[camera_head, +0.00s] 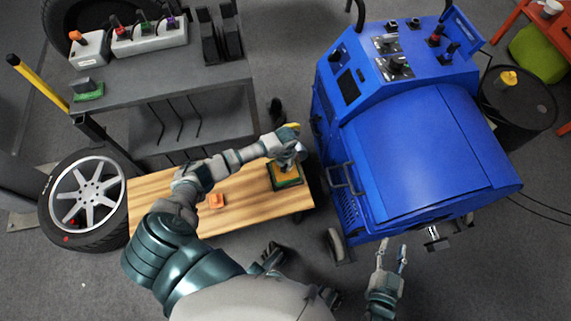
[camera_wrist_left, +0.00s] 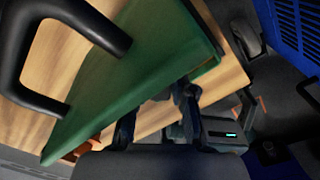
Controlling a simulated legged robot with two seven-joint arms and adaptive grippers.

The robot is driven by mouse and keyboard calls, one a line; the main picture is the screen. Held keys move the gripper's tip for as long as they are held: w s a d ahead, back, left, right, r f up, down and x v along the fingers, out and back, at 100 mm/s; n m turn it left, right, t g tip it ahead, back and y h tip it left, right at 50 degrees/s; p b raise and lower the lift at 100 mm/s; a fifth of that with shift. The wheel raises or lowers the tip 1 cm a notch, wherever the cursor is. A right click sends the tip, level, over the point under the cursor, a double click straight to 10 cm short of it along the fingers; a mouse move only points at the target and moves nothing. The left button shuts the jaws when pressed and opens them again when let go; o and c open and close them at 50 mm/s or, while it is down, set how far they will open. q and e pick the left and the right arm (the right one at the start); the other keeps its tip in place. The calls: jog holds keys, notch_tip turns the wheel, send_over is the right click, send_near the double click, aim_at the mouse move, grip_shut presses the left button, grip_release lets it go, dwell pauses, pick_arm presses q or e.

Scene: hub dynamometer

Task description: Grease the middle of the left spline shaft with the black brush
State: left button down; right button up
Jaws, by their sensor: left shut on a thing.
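My left gripper (camera_head: 289,157) is over the right end of the wooden bench. It is shut at the edge of a green block (camera_head: 287,184) with a yellowish top. In the left wrist view the green block (camera_wrist_left: 150,50) is large, with a black loop handle (camera_wrist_left: 60,60) close to the camera; the contact is partly hidden. My right gripper (camera_head: 391,256) is open and empty in front of the blue machine. A short silver shaft (camera_head: 435,238) sticks out under the machine. I cannot make out which handled tool (camera_head: 122,30) on the rack is the black brush.
The wooden bench (camera_head: 150,200) holds a small orange piece (camera_head: 216,201). The blue machine (camera_head: 420,150) stands right of it. A grey cart (camera_head: 160,82), a wheel (camera_head: 90,195) and a black drum (camera_head: 520,105) stand around. Floor is free at the front right.

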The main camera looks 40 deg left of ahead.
pick_arm(q)
jog(key=shift+a+r+p, duration=0.15)
jog(key=shift+r+p, duration=0.85)
jog(key=shift+r, duration=0.25)
jog(key=shift+r+p, duration=1.65)
jog(key=shift+r, duration=0.55)
jog(key=shift+f, duration=0.1)
pick_arm(e)
notch_tip(320, 180, up, 8)
jog(key=shift+w+a+f+t, duration=0.15)
jog(key=shift+w+f+t, duration=0.1)
jog(key=shift+w+t, duration=0.1)
